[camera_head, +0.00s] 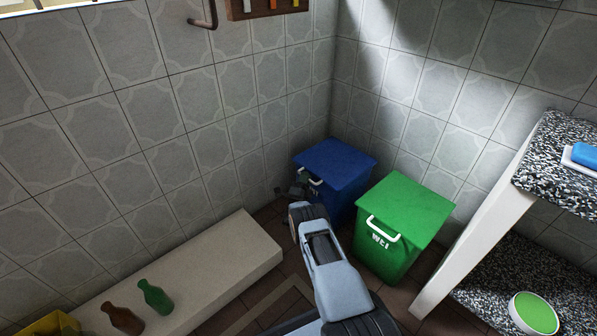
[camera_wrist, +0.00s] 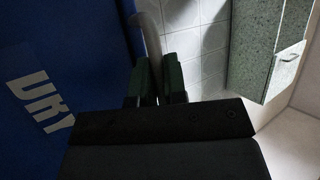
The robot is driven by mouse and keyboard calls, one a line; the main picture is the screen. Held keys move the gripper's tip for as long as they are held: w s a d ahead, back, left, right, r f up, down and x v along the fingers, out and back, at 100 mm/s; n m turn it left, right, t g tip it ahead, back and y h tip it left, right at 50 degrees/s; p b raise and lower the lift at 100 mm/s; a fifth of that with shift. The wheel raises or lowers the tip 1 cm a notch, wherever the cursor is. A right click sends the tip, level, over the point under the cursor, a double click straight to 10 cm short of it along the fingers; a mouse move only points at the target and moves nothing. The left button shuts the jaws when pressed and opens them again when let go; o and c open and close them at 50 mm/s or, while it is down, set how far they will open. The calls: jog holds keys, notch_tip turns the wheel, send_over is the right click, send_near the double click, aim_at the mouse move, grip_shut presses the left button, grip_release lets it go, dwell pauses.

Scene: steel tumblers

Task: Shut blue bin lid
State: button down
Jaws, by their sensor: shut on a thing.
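The blue bin (camera_head: 343,203) stands in the corner. Its blue lid (camera_head: 337,160) looks flat on top of the bin, with no gap that I can make out. A pale handle (camera_head: 309,177) is at the lid's front edge. My gripper (camera_head: 297,187) is at this handle, partly hidden by my arm. In the wrist view, the gripper's dark fingers (camera_wrist: 158,80) are shut on the handle (camera_wrist: 152,28), and the bin's blue front (camera_wrist: 60,60) with white letters fills the left side.
A green bin (camera_head: 395,215) with a shut lid stands just right of the blue bin. A low pale ledge (camera_head: 215,270) runs along the left wall, with a brown bottle (camera_head: 122,318) and a green bottle (camera_head: 155,297). A speckled shelf unit (camera_head: 520,270) is at the right.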

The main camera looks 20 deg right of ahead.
jog(key=c, duration=1.2)
grip_release()
jog(key=shift+d+r, duration=0.15)
jog(key=shift+d, duration=0.05)
jog(key=p+v, duration=0.4)
jog(key=v, duration=1)
